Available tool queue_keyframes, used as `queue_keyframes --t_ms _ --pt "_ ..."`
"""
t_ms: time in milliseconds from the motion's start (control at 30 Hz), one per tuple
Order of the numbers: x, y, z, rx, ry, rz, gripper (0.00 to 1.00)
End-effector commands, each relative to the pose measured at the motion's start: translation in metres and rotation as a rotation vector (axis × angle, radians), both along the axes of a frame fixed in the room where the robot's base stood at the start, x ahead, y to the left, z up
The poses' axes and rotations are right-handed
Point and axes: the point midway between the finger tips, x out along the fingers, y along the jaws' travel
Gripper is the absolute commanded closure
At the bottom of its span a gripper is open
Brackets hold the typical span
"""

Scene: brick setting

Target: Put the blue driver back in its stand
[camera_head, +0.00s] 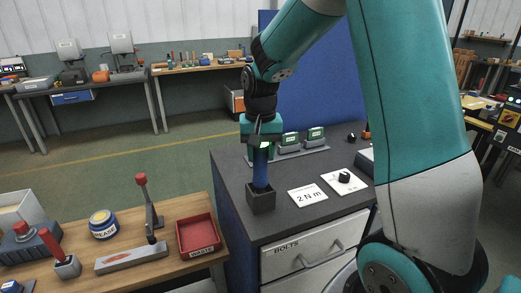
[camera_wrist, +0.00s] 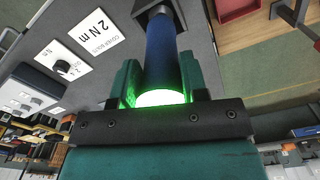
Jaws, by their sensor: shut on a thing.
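The blue driver (camera_head: 260,170) stands upright at the left front of the grey-topped cabinet. Its lower end goes down into the mouth of the dark square stand (camera_head: 261,202), and that end is hidden by the stand's walls. My gripper (camera_head: 262,143) is above the stand and shut on the driver's upper part. In the wrist view, my gripper's fingers (camera_wrist: 158,80) lie on both sides of the blue driver (camera_wrist: 162,50), with a green glow at its near end. The dark stand (camera_wrist: 145,6) shows at the driver's far end.
A "2 N m" card (camera_head: 307,195) lies right of the stand, with a knob on a white plate (camera_head: 344,181) beyond. Green-topped units (camera_head: 290,141) stand behind. A wooden bench (camera_head: 170,268) with a red waste tray (camera_head: 198,235) is at left.

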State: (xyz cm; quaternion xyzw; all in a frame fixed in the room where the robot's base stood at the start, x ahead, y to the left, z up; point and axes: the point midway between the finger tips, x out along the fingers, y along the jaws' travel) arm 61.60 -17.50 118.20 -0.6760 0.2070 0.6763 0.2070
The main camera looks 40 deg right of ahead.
Motion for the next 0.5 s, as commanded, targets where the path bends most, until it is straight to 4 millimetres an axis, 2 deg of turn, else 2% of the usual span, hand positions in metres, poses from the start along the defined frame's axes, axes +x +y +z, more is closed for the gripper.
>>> queue_keyframes --t_ms 367,400,467,500 --pt "0.0005 0.0 -0.004 0.0 -0.001 0.0 0.93" --pt "0.0001 0.0 -0.0035 0.0 0.0 0.0 0.5" --pt "0.0001 0.0001 -0.0033 0.0 0.0 0.0 0.37" --pt "0.0001 0.0 -0.0033 0.0 0.0 0.0 0.34"
